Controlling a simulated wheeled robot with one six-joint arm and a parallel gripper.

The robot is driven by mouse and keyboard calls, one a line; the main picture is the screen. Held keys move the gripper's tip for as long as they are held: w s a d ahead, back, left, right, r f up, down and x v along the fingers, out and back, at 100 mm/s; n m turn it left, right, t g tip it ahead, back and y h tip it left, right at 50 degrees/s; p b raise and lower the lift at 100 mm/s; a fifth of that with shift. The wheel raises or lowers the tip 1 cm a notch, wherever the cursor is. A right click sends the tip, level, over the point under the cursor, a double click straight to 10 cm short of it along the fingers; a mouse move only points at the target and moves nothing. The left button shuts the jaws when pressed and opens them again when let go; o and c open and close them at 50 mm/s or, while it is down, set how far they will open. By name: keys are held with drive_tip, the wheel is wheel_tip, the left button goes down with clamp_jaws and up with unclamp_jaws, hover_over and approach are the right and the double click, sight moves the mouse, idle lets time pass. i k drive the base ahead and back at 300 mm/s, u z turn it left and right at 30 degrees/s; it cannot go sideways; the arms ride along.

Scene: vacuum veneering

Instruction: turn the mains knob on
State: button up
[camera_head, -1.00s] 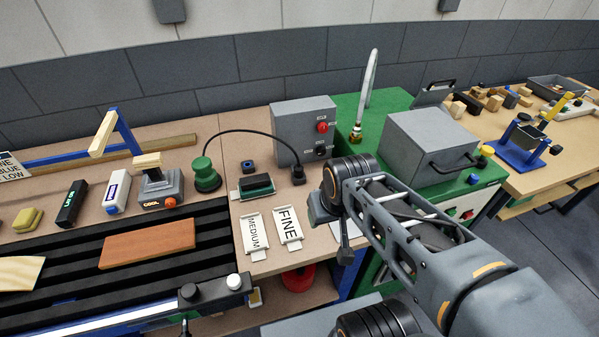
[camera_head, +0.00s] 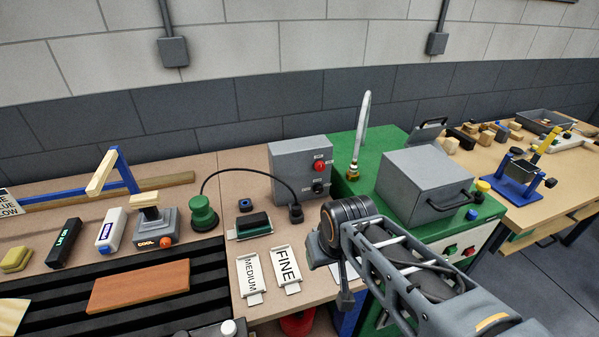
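A grey control box (camera_head: 287,162) stands at the back of the bench, left of the green cabinet. Its front has a round red part (camera_head: 319,166) and below it a black knob (camera_head: 318,188), each with small labels too small to read. Which is the mains knob, and which way it points, I cannot read. The end of my arm, with my gripper (camera_head: 344,298), is in front of and below the box, apart from it. Its fingers cannot be made out, so I cannot see whether it is open or holds anything.
A black cable runs from the green round part (camera_head: 203,214) to a plug (camera_head: 296,212) by the box. MEDIUM (camera_head: 250,281) and FINE (camera_head: 286,268) holders lie in front. The green cabinet (camera_head: 361,179) carries a grey box (camera_head: 424,186) and an upright hose (camera_head: 361,125).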

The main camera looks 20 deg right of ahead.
sight(319, 167)
drive_tip(key=z, duration=0.85)
drive_tip(key=k, duration=0.9)
drive_tip(key=u, duration=0.7)
drive_tip(key=i, duration=0.5)
